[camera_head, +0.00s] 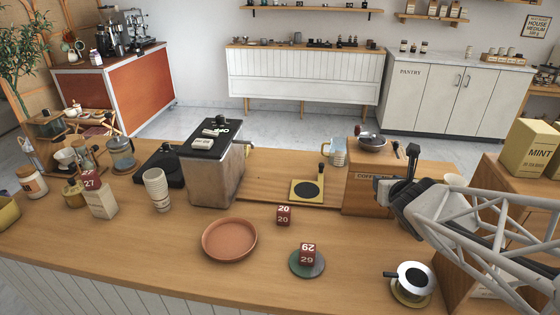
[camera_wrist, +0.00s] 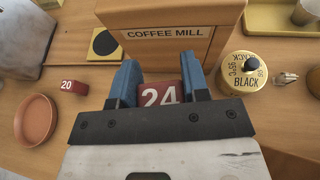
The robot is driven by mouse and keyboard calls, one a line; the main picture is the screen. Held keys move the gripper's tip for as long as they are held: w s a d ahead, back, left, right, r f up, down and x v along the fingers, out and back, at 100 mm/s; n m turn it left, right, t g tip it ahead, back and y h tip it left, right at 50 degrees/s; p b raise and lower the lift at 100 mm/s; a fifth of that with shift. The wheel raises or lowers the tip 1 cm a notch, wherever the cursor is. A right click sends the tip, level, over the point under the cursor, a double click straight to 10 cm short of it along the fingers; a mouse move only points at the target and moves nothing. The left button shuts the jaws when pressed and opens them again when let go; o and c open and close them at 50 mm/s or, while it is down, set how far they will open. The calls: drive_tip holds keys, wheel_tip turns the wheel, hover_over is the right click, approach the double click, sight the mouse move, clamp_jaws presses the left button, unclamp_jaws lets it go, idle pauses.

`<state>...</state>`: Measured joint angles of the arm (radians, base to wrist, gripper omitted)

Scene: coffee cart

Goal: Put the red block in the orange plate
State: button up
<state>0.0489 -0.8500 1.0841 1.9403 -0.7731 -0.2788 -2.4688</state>
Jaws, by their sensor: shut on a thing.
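The orange plate (camera_head: 229,240) is a round, shallow terracotta dish lying empty on the wooden counter. It also shows at the left edge of the wrist view (camera_wrist: 35,121). My gripper (camera_wrist: 161,86) has its blue fingers shut on a red block (camera_wrist: 160,93) marked 24, in front of the coffee mill. In the head view my gripper is right of the plate, and the held block cannot be made out. Another red block marked 20 (camera_head: 283,215) stands on the counter right of the plate. A red block marked 29 (camera_head: 307,254) sits on a dark green dish (camera_head: 296,270).
The wooden coffee mill box (camera_head: 360,196) stands close beside my gripper. A tall grey-brown machine (camera_head: 215,178) stands behind the plate. Stacked cups (camera_head: 157,188) and a red block marked 27 (camera_head: 90,180) on a pale box are at left.

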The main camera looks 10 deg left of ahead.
drive_tip(key=s+a+n+g+y, duration=0.35)
drive_tip(key=s+a, duration=0.25)
drive_tip(key=a, duration=0.5)
drive_tip(key=s+a+n+g+y, duration=0.2)
drive_tip(key=s+a+n+y, duration=0.2)
drive_tip(key=s+a, duration=0.45)
drive_tip(key=s+a+n+g+y, duration=0.3)
drive_tip(key=s+a+n, duration=0.15)
drive_tip(key=a, duration=0.85)
wheel_tip(320, 180, down, 9)
drive_tip(key=shift+d+f+t, duration=0.2)
drive_tip(key=shift+d+t, duration=0.05)
drive_tip(key=shift+t, duration=0.1)
hover_over(225, 238)
drive_tip(key=shift+f, duration=0.75)
drive_tip(key=shift+f, duration=0.1)
drive_tip(key=shift+f, duration=1.65)
drive_tip(key=shift+f, duration=0.15)
